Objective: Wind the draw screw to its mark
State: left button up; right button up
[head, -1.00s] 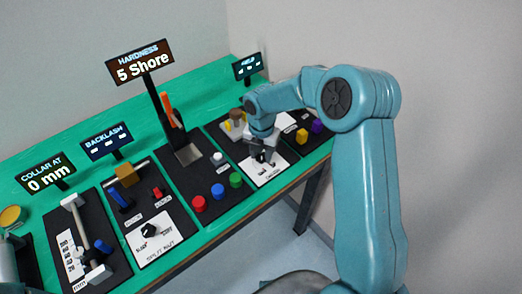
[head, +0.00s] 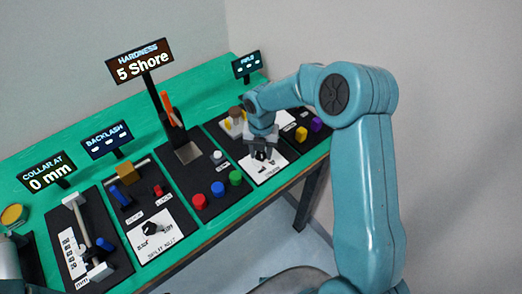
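The draw screw unit is a dark panel at the lower left, under the sign "COLLAR AT 0 mm" (head: 48,178). A pale screw rod (head: 82,225) runs between white end blocks, beside a white mm scale (head: 70,252). A blue part (head: 104,243) sits near the front end. Which part is the collar, and where its mark lies, is too small to tell. My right gripper (head: 262,154) is far from it, over the white plate of a panel to the right. Its fingers are too small to tell open from shut. My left gripper is out of view; only part of my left arm shows at the lower left edge.
Beside the screw unit stand the BACKLASH panel with a split nut knob (head: 150,229) and the HARDNESS panel reading 5 Shore (head: 142,67). Red, blue and green buttons (head: 217,188) line the latter's front. The green bench (head: 95,172) has some clear surface behind the panels.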

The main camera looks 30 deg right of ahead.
aim_at(261, 155)
jog(key=o, duration=0.3)
notch_tip(261, 155, up, 16)
jog(key=shift+r+b, duration=0.2)
jog(key=shift+b, duration=0.15)
dwell(0.6)
